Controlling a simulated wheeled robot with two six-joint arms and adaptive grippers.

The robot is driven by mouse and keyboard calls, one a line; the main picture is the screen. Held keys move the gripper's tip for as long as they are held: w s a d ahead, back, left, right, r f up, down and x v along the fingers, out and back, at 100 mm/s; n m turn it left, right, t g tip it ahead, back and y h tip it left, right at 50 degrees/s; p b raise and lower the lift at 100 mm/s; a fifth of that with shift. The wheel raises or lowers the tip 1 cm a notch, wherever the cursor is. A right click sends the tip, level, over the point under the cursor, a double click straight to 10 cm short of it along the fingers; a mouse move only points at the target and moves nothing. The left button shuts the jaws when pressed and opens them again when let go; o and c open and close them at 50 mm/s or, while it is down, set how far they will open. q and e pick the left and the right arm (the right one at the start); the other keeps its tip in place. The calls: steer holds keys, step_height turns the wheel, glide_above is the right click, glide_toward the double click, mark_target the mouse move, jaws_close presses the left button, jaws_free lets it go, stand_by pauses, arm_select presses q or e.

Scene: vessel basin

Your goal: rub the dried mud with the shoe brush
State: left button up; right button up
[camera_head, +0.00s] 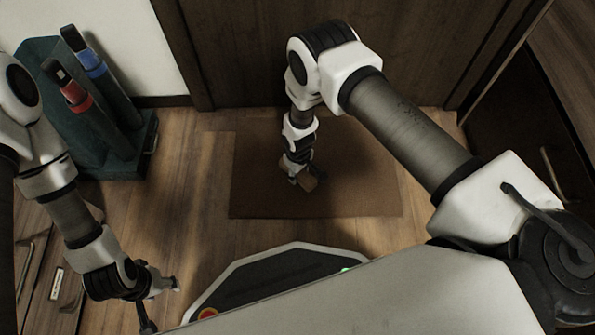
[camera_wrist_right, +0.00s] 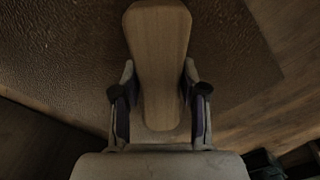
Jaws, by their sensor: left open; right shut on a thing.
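The shoe brush (camera_wrist_right: 160,60) shows its wooden back in the right wrist view, between the two fingers of my right gripper (camera_wrist_right: 160,106). In the head view my right gripper (camera_head: 307,180) is shut on the brush (camera_head: 312,184), at or just above the brown doormat (camera_head: 260,195). I cannot tell whether the bristles, hidden underneath, touch the mat. I cannot make out the dried mud as a separate patch in either view. My left gripper (camera_head: 162,304) is open and empty at the lower left, over the floor.
A dark green stand (camera_head: 85,150) with a red-banded and a blue-banded cylinder stands at the left. A wooden door (camera_head: 250,60) rises behind the mat. A drawer front (camera_head: 50,285) with handles is at the lower left. Wooden floor (camera_head: 200,190) is clear left of the mat.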

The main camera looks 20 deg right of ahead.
steer(key=shift+r+p, duration=1.2)
steer(key=shift+r, duration=0.4)
